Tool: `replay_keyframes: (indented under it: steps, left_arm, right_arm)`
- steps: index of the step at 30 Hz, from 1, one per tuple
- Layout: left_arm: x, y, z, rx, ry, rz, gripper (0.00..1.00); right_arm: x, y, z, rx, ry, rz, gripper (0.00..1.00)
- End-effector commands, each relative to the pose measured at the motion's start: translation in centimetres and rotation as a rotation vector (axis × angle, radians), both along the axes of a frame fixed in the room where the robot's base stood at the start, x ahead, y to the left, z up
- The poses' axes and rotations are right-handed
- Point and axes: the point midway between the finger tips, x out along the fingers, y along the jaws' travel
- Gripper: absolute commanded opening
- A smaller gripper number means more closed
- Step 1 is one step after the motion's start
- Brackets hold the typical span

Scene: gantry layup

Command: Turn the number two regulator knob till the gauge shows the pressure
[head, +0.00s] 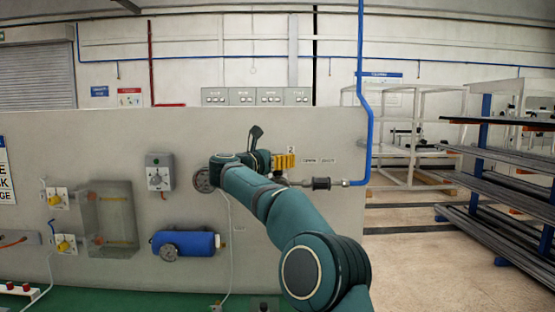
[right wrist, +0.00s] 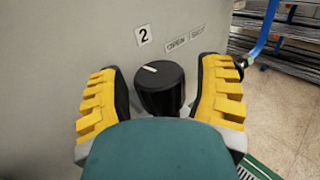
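In the right wrist view, a black round knob (right wrist: 161,88) with a white pointer line on its face stands out from the grey panel under a label "2" (right wrist: 143,36). The pointer tilts to the upper left. My right gripper (right wrist: 162,68) is open, with one yellow ribbed finger on each side of the knob and a small gap on both sides. In the head view, my right gripper (head: 284,161) is at the panel and hides the knob. A round gauge (head: 202,181) shows partly beside my right arm; its reading is too small to tell. My left gripper is out of view.
The grey panel (head: 330,215) also carries a grey dial box (head: 159,172), a blue cylinder (head: 183,242) with a round gauge below it, a clear cover (head: 110,220) and yellow valves. A blue pipe (head: 367,120) rises to the right of the knob. Racks stand farther right.

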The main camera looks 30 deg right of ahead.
Motion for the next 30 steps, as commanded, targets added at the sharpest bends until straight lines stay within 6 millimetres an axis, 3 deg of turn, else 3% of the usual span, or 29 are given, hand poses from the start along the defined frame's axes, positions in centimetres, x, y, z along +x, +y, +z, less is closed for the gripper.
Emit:
replay_keyframes:
  steps: [13, 30]
  left_arm:
    - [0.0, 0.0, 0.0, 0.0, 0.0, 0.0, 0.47]
    - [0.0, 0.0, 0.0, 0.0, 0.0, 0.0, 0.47]
  right_arm:
    - [-0.2, 0.8, 0.1, 0.0, -0.001, 0.003, 0.75]
    - [-3.5, 10.2, 0.0, 0.0, 0.0, 0.003, 0.75]
